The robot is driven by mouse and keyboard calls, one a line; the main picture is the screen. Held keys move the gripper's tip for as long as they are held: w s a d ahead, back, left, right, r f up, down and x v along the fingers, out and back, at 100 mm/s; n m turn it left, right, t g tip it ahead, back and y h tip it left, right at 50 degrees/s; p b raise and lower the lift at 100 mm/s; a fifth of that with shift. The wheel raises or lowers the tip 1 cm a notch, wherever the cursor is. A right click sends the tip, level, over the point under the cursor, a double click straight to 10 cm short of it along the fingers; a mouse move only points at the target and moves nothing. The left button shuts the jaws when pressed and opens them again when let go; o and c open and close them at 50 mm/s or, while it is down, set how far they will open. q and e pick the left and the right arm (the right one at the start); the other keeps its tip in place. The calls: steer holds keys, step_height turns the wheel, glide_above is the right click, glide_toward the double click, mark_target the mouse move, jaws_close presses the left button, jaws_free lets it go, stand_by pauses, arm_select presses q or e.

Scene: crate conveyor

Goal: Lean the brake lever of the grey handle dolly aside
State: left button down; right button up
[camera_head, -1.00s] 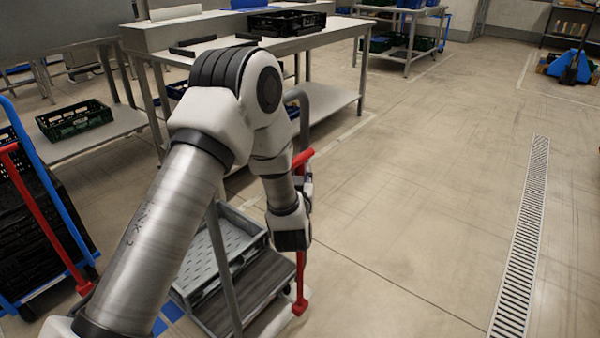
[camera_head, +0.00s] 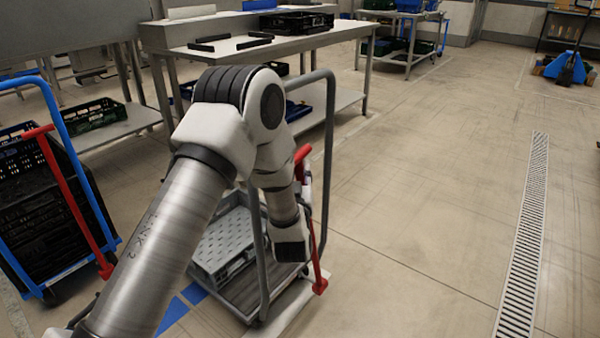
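The grey handle dolly (camera_head: 331,130) stands at lower centre, with a tall grey tube handle and a grey crate (camera_head: 218,247) on its dark deck. Its red brake lever (camera_head: 317,262) runs along the handle's right side, from a red top end beside my forearm to a foot near the deck's right edge. The lever's middle is partly hidden by my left wrist. My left gripper (camera_head: 305,190) is at the lever's upper part, mostly hidden behind my own arm. Its fingers are too small and covered to tell their opening or contact. My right gripper is not in view.
A blue handle dolly (camera_head: 98,199) with black crates and its own red lever stands at left. A grey workbench (camera_head: 335,32) with a black crate (camera_head: 290,21) is behind. Open floor with a drain grate (camera_head: 526,235) lies to the right.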

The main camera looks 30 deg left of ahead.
arm_select(q)
steer(key=c, duration=1)
jaws_free()
steer(key=shift+s+a+f, duration=0.2)
steer(key=shift+s+f, duration=0.1)
steer(key=shift+c, duration=0.2)
steer(key=shift+o, duration=0.5)
steer(key=shift+s+a+r, duration=0.1)
steer(key=shift+s+a, duration=0.1)
steer(key=shift+d, duration=0.15)
steer(key=v, duration=1.2)
